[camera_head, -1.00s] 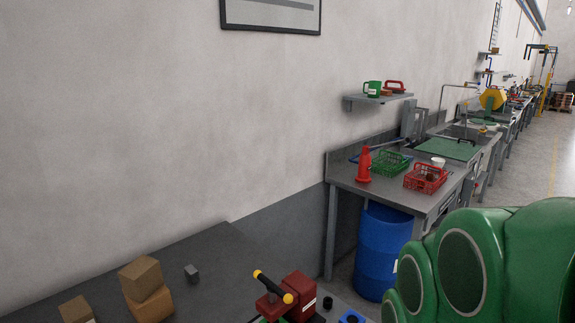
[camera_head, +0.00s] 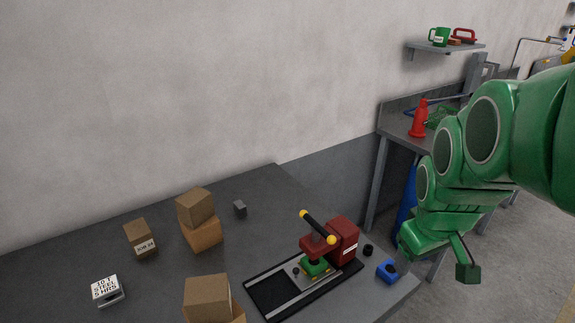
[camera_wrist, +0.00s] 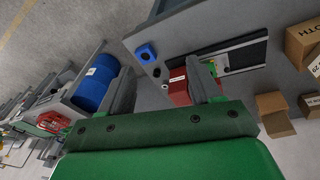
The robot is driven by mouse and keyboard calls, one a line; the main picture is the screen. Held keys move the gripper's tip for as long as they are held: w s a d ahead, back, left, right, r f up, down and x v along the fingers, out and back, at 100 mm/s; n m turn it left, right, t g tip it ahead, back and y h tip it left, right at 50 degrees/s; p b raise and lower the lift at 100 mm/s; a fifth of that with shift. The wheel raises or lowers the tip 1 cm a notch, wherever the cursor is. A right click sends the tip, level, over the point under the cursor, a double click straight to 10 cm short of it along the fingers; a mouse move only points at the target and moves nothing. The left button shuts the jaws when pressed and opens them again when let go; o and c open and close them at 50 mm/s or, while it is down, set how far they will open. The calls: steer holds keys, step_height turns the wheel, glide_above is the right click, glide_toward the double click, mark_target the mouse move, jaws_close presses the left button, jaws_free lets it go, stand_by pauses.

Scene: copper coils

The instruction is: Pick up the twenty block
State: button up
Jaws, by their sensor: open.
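I cannot make out a block clearly marked twenty. A small dark grey block (camera_head: 240,208) lies on the dark table in the head view, behind several brown boxes. One brown box (camera_head: 141,240) has a white label that I cannot read for sure. In the wrist view a brown box (camera_wrist: 313,61) at the right edge has partly cut-off print. My gripper (camera_wrist: 163,78) is open and empty, its two grey fingers wide apart. In the head view it is past the table's right edge, well away from the boxes and the grey block.
A red press (camera_head: 343,241) with a black and yellow handle stands on a black base at the table's right. A blue block (camera_head: 388,271) sits near the right corner. A white-topped labelled item (camera_head: 106,290) lies at left. A blue barrel (camera_wrist: 97,82) stands beyond the table.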

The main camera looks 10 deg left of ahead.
steer(key=w+r+n+t+h, duration=0.25)
steer(key=w+n+t, duration=0.45)
steer(key=w, duration=1.5)
steer(key=w+a+f+n+t+y, duration=0.2)
steer(key=w+a+f+n, duration=0.1)
steer(key=w+a+n, duration=0.85)
steer(key=n+g+y, duration=0.2)
steer(key=n+y, duration=0.8)
steer(key=n, duration=0.9)
glide_toward(241, 206)
steer(key=w+a+r, duration=0.2)
steer(key=shift+s+d+f+n, duration=0.15)
steer(key=shift+d+f+n, duration=0.3)
steer(key=shift+f, duration=0.1)
steer(key=shift+s+a+f+n+g, duration=0.15)
steer(key=shift+f+n+g, duration=0.15)
steer(key=shift+f+n, duration=0.35)
steer(key=shift+x, duration=3.9)
